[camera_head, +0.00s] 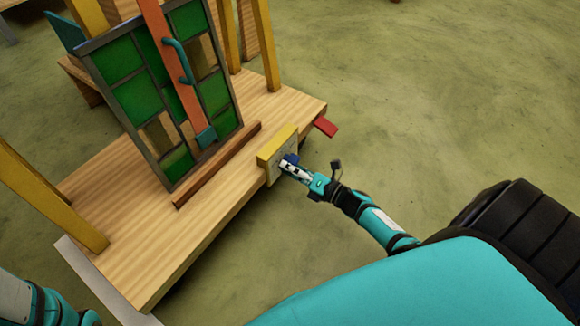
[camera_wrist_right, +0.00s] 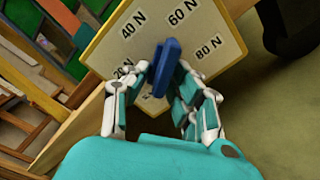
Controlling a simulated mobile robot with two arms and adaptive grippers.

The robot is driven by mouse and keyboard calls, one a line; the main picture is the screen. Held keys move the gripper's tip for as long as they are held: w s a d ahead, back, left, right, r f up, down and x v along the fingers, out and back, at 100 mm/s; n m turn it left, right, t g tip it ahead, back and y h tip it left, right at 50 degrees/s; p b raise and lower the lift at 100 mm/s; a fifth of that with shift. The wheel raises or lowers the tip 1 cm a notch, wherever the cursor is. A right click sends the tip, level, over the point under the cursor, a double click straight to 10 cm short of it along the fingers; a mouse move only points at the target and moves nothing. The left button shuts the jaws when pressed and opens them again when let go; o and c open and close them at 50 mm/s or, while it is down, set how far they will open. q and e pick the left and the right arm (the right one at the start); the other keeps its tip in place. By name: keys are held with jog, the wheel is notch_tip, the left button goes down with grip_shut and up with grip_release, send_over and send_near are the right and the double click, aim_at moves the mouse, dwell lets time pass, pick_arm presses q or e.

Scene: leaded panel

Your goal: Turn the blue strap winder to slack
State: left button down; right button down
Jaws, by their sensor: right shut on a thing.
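The blue strap winder (camera_wrist_right: 166,64) is a flat blue handle in the middle of a yellow-edged dial plate (camera_wrist_right: 113,38) marked with force values such as 40 N, 60 N and 80 N. In the right wrist view it stands tilted, its upper end between the 40 N and 60 N marks. My right gripper (camera_wrist_right: 163,88) is shut on it, a finger on each side. In the head view the winder (camera_head: 291,158) shows small at the plate, with my right gripper (camera_head: 288,166) at it. The lower marks are partly hidden by my fingers. My left gripper is out of view.
The plate sits on the edge of a wooden platform (camera_head: 140,240). A leaded panel with green panes (camera_head: 137,98) stands upright on it, with an orange strap (camera_head: 168,50) across its front. A red tab (camera_head: 326,127) sticks out at the platform's corner. The floor to the right is clear.

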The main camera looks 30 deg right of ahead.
jog(key=shift+f, duration=0.1)
jog(key=c, duration=1.4)
grip_release()
jog(key=shift+o, duration=0.2)
jog(key=v, duration=1.2)
jog(key=shift+a, duration=0.1)
